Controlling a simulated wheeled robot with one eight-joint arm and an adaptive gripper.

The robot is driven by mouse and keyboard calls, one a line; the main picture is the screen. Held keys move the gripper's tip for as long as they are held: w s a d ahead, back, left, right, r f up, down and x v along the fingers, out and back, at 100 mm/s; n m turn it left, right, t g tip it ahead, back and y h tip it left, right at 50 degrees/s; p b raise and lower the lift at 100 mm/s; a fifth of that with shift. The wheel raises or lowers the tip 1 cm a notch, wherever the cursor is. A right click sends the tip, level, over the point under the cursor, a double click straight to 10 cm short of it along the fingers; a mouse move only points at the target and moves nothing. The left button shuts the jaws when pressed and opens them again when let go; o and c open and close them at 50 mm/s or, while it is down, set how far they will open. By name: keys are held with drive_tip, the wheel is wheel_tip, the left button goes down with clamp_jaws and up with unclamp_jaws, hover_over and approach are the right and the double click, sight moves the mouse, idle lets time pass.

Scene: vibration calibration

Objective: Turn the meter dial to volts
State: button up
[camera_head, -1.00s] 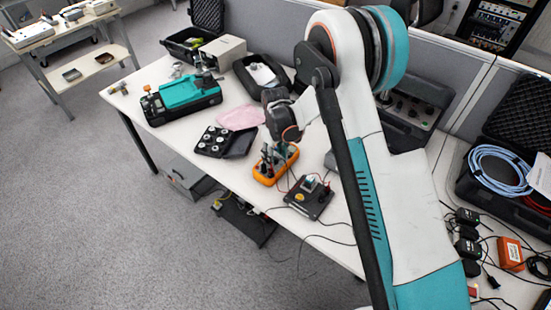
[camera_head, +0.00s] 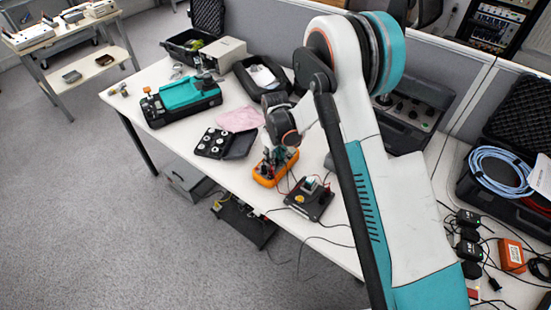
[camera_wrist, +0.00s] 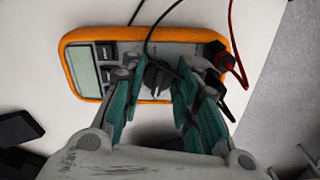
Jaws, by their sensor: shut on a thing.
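The orange-rimmed meter (camera_head: 276,167) lies on the white table in the head view, partly hidden by my gripper. In the wrist view the meter (camera_wrist: 83,42) shows its grey screen at left, dark buttons beside it, and plugged leads at right. My gripper (camera_wrist: 158,88) is over the meter's middle, its teal-padded fingers shut on the dark round dial (camera_wrist: 156,80). In the head view my gripper (camera_head: 274,156) points down at the meter. The dial's pointer and markings are mostly hidden, so I cannot tell its setting.
A black device (camera_head: 310,197) with leads stands close to the meter's right. A black case of round parts (camera_head: 225,142) lies open at left, with a pink cloth (camera_head: 240,117) behind it. Black and red leads (camera_wrist: 232,45) cross the meter's right end.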

drive_tip(key=m+b, duration=0.1)
drive_tip(key=m, duration=0.3)
drive_tip(key=shift+a+b, duration=0.15)
drive_tip(key=shift+b, duration=0.25)
drive_tip(key=shift+a+m+b, duration=0.1)
drive_tip(key=shift+m+b, duration=0.35)
drive_tip(key=shift+m, duration=1.15)
drive_tip(key=o, duration=1)
drive_tip(key=shift+c, duration=0.2)
wheel_tip(320, 180, up, 12)
